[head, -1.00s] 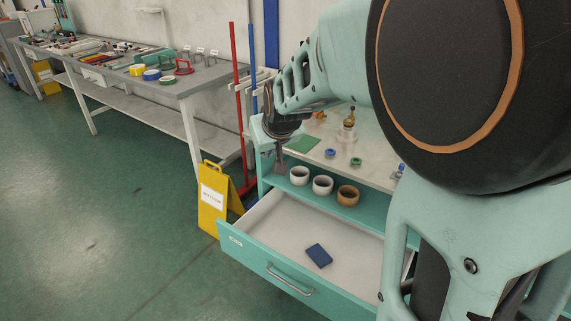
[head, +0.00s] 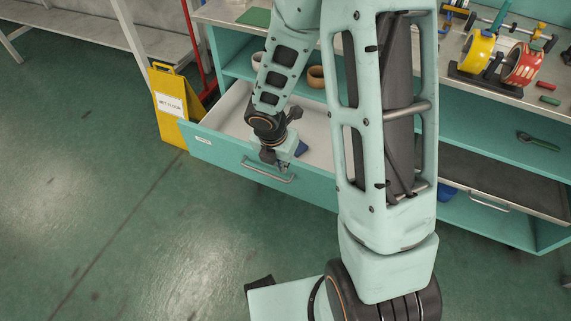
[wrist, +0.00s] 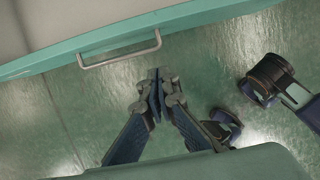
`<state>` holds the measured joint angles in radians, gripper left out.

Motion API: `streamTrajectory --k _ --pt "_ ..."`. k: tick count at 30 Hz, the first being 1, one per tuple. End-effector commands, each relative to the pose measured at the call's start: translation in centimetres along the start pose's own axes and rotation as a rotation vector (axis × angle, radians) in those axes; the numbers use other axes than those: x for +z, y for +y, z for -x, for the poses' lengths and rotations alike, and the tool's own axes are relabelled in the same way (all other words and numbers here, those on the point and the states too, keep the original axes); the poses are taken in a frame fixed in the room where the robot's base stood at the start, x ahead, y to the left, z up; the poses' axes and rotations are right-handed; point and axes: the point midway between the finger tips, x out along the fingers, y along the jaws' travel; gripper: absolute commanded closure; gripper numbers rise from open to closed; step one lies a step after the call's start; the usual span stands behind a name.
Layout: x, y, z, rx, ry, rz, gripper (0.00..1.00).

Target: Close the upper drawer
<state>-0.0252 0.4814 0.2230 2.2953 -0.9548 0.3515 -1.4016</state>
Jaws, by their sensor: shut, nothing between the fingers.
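The upper drawer (head: 222,153) is pulled out of the teal cabinet, and its pale inside shows. Its metal bar handle (head: 270,177) is on the teal front. My gripper (head: 284,164) is low at the drawer front, close to the handle. In the wrist view my gripper (wrist: 157,88) is shut and empty, with its tips beside the right end of the handle (wrist: 120,57). I cannot tell whether they touch it. The drawer front (wrist: 210,15) crosses the top of that view.
A yellow wet-floor sign (head: 172,105) stands by the drawer's left end. Cups (head: 316,76) stand on the shelf behind. Tape reels (head: 478,52) sit on the cabinet top at right. The green floor (head: 120,220) before the drawer is clear at left.

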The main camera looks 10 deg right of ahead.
Motion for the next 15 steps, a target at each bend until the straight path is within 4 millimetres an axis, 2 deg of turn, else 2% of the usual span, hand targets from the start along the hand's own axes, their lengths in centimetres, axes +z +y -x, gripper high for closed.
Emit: streamTrajectory --k 1,12,15 --pt "-0.2 0.0 -1.4 -0.001 0.002 0.001 1.0" --pt "-0.2 0.0 -8.9 0.0 0.001 -0.002 1.0" --pt "1.5 0.0 -8.6 0.001 -0.001 -0.009 1.0"
